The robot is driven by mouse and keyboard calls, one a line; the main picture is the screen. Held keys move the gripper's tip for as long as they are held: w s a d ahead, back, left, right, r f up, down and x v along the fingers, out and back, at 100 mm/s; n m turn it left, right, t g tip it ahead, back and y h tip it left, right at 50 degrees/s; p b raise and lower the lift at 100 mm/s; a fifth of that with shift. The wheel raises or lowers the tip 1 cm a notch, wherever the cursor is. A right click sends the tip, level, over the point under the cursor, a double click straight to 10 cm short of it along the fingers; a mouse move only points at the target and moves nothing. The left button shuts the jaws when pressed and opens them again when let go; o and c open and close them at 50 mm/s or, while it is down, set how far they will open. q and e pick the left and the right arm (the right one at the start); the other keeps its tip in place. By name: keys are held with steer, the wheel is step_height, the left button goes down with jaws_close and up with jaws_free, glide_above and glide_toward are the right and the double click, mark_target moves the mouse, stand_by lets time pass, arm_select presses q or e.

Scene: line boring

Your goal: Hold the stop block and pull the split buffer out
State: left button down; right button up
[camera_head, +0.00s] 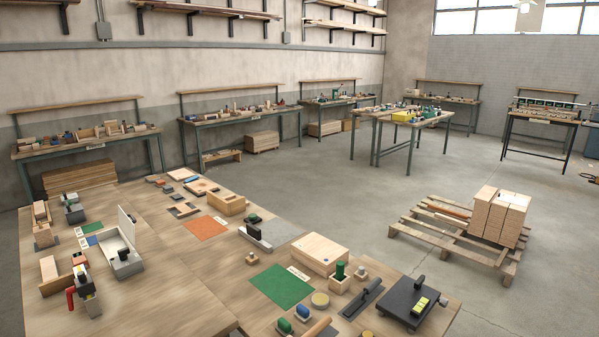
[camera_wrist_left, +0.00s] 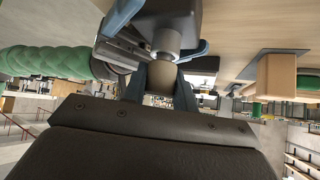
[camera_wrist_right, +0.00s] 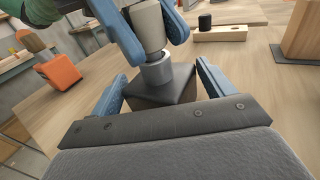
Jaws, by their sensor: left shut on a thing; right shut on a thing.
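The stop block is a dark block (camera_wrist_right: 165,93) between the blue fingers of my right gripper (camera_wrist_right: 160,85), which is shut on it. It also shows at the top of the left wrist view (camera_wrist_left: 165,16). The split buffer is a pale cylinder (camera_wrist_right: 148,25) with a grey metal collar against the block; it also shows in the left wrist view (camera_wrist_left: 165,68). My left gripper (camera_wrist_left: 162,85) is shut on the buffer. The collar and block touch or nearly touch; whether the buffer is still inside is hidden. Neither gripper shows in the head view.
In the right wrist view, an orange block (camera_wrist_right: 60,72) is at left, a pale wooden bar (camera_wrist_right: 222,34) at upper right, and a wooden block (camera_wrist_right: 298,35) at far right. The head view shows a wooden workbench (camera_head: 190,285) with many parts and a pallet (camera_head: 440,232).

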arm_select(q)
steer(key=shift+r, duration=0.7)
steer(key=shift+r, duration=3.4)
arm_select(e)
steer(key=o, duration=1)
steer(key=shift+o, duration=0.2)
steer(key=shift+d, duration=0.1)
